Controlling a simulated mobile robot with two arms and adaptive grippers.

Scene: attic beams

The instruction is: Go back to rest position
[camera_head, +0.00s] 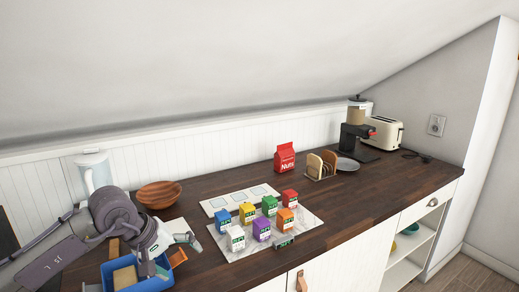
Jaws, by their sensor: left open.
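My left arm comes in from the left, and my left gripper (172,256) is open over the right part of a blue bin (108,275) at the lower left. Nothing shows clamped between its fingers. One finger points right toward the boxes and the other points down by the bin. The gripper and wrist hide part of the bin. My right gripper is not in view.
Several small coloured boxes, one of them purple (262,229), stand on a pale board (222,254). A wooden bowl (158,195), a red Nuts bag (284,158), a toast rack (321,166), a coffee machine (355,135) and a toaster (384,132) stand behind. The right counter front is clear.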

